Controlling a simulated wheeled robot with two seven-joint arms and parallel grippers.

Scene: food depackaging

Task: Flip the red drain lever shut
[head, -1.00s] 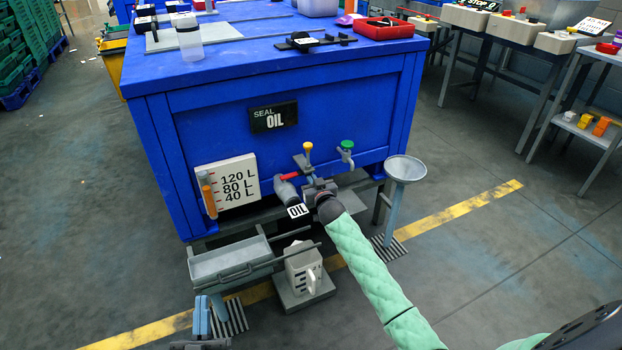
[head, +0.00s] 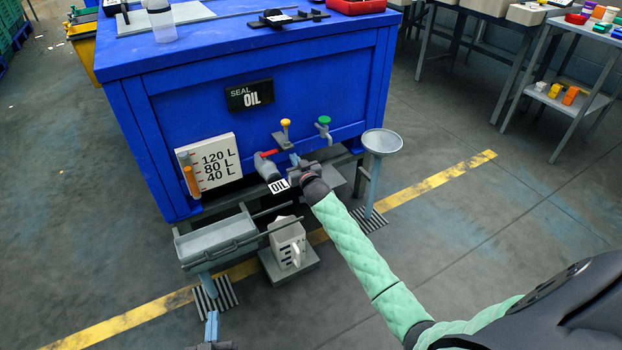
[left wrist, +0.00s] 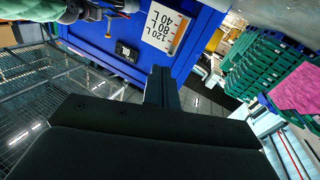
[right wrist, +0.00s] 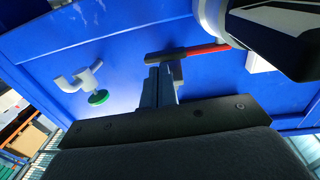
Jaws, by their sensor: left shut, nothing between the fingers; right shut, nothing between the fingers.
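A yellow-knobbed valve (head: 285,126) and a green-knobbed tap (head: 323,124) are close above my right gripper. A grey tray (head: 215,239) and a white canister (head: 288,244) stand below the tank.

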